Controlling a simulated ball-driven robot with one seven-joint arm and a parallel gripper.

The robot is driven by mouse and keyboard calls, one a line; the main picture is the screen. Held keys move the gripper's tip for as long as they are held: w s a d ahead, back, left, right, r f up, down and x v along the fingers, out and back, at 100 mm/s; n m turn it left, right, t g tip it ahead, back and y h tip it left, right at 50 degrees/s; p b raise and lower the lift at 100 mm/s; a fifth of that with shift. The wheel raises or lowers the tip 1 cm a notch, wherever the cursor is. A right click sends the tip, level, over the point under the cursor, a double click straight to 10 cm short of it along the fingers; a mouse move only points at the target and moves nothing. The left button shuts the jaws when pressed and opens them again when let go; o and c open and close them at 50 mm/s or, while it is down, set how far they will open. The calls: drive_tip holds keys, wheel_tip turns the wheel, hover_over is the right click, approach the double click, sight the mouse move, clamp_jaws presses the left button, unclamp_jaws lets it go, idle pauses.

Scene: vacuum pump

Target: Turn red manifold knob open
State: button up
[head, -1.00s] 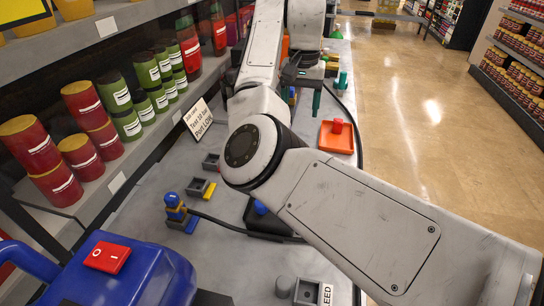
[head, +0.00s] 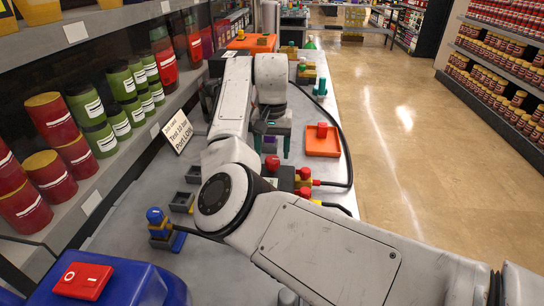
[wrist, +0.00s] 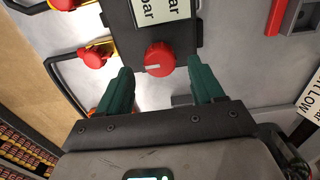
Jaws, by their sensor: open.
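The red manifold knob (wrist: 159,60), round with a pale line on its face, sits at the near edge of a dark manifold block (wrist: 140,42) with a white "bar" label. In the wrist view my gripper (wrist: 159,68) is open, its two green fingers left and right of the knob with a gap on each side. I cannot tell how deep the fingertips reach. In the head view, my gripper (head: 271,143) points down over the dark block (head: 285,179), and a red knob shows just below the fingers. My arm hides part of the block.
Red-capped yellow fittings (wrist: 95,57) with hoses sit left of the block in the wrist view. In the head view, an orange tray (head: 323,147) lies to the right, a blue-topped valve (head: 157,218) at left. A sign (head: 178,131) stands by the shelf.

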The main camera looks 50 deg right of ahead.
sight(272, 163)
drive_tip(key=shift+f, duration=1.45)
drive_tip(key=c, duration=1.1)
